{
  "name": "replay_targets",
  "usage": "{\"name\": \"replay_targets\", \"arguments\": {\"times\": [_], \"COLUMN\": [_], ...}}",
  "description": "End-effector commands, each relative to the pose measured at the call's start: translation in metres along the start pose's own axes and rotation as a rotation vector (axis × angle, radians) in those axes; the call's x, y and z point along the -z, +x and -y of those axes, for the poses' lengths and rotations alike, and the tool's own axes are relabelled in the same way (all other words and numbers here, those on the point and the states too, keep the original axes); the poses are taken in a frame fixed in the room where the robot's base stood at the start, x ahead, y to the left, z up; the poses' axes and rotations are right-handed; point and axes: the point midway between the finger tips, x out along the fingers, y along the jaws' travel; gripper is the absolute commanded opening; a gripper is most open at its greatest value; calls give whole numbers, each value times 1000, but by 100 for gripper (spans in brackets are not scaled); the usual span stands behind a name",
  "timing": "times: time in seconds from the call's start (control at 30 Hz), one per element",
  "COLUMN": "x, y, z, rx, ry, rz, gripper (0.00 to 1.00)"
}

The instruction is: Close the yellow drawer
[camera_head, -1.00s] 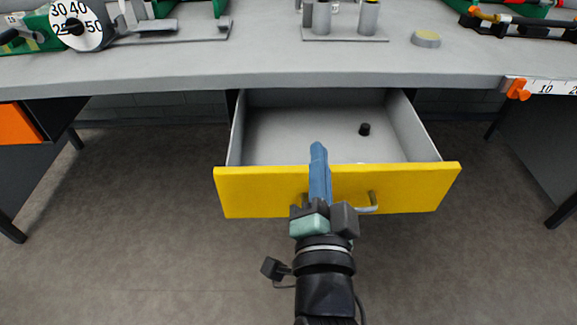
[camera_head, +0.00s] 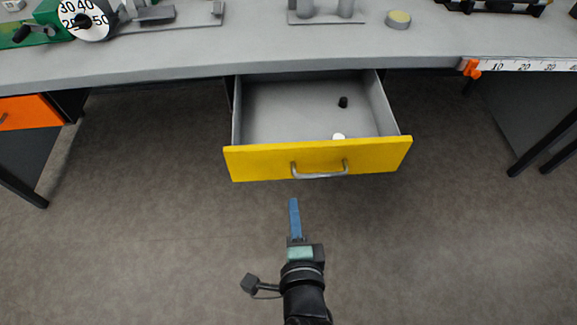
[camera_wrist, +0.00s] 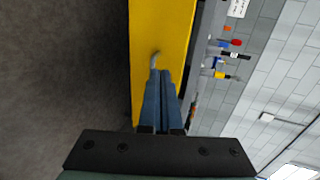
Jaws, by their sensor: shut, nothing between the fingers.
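The yellow drawer (camera_head: 380,154) stands pulled out from under the grey workbench, with its grey inside showing. Its metal handle (camera_head: 320,174) is on the front face. A small black cylinder (camera_head: 343,102) and a white round thing (camera_head: 338,137) lie inside. My gripper (camera_head: 294,200) is shut and empty, in front of and a little below the drawer front, near the handle's left end in the head view. In the wrist view the blue fingers (camera_wrist: 162,72) point toward the yellow front (camera_wrist: 160,28), and the fingertips overlap part of the handle (camera_wrist: 154,59).
The grey bench top (camera_head: 270,45) runs above the drawer and carries a green device with a dial (camera_head: 84,20) and a yellow-topped disc (camera_head: 398,19). An orange drawer (camera_head: 28,113) is at the left. The floor (camera_head: 150,230) around my arm is clear.

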Motion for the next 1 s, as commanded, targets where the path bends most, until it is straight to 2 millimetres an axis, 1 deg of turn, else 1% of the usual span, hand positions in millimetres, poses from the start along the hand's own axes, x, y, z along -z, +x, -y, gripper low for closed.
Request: {"name": "replay_targets", "arguments": {"times": [0.03,0.3,0.4,0.5,0.7,1.0], "x": [0,1,0,1,0,0], "y": [11,62,79,92,108,112], "z": [0,0,1,7,12,13], "rx": [3,3,3,3,2,1], "ry": [-1,-2,-3,-4,-3,-3], "rz": [-1,-1,0,-1,0,-1], "gripper": [0,0,0,0,0,0]}}
